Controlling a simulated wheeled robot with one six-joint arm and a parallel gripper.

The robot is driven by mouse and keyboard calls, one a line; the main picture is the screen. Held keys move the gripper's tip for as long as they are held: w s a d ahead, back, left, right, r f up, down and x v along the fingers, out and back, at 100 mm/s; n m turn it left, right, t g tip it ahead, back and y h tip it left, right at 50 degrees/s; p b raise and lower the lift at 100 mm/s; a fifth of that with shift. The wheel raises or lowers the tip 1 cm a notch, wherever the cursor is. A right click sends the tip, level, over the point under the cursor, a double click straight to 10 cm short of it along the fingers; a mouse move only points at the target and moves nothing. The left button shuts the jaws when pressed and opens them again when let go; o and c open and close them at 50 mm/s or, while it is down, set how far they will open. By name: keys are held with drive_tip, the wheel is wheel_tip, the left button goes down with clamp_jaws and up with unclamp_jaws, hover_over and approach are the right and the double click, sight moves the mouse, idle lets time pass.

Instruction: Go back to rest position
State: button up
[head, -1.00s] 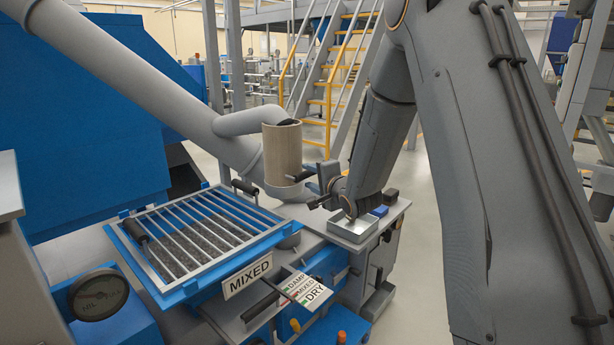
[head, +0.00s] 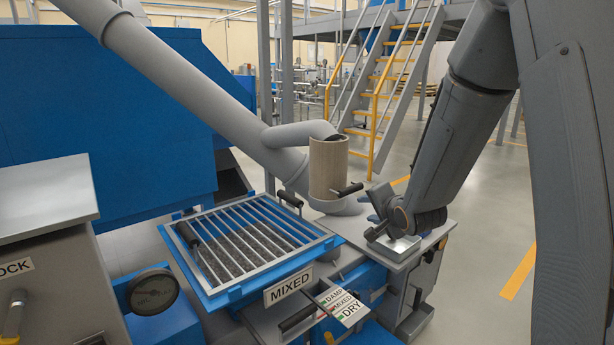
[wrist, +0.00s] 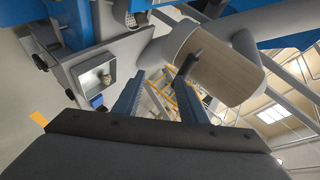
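My gripper (head: 372,214) is at the right of the tan cylinder (head: 328,168), above the small worktop. In the wrist view its two blue fingers (wrist: 160,88) stand apart with nothing between them. The cylinder has a black side handle (head: 348,188) and sits under the end of a grey bent pipe (head: 298,133). The cylinder also shows in the wrist view (wrist: 225,68), beyond the right finger. In the head view the gripper partly covers a shallow metal tray (head: 400,248). The tray also shows in the wrist view (wrist: 92,82), with a small lump inside.
A blue-framed grate (head: 248,240) over dark material is left of the cylinder. A MIXED sign (head: 288,286) and a DAMP/MIXED/DRY label plate (head: 342,303) are at its front. A gauge (head: 152,291) is at lower left. Yellow-edged stairs (head: 395,85) stand behind. Floor at right is clear.

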drive_tip(key=s+a+r+n+g+p, duration=0.1)
drive_tip(key=s+n+g+p, duration=0.3)
drive_tip(key=s, duration=1.4)
drive_tip(key=s+a+r+n+g+h+p, duration=0.1)
drive_tip(key=s+n+g, duration=0.7)
drive_tip(key=s, duration=1)
drive_tip(key=a+p, duration=0.1)
drive_tip(key=p, duration=0.1)
drive_tip(key=shift+s+g+h+p, duration=0.3)
drive_tip(key=shift+s+g+p, duration=0.05)
drive_tip(key=shift+g, duration=0.05)
drive_tip(key=shift+d, duration=0.1)
drive_tip(key=shift+c, duration=0.9)
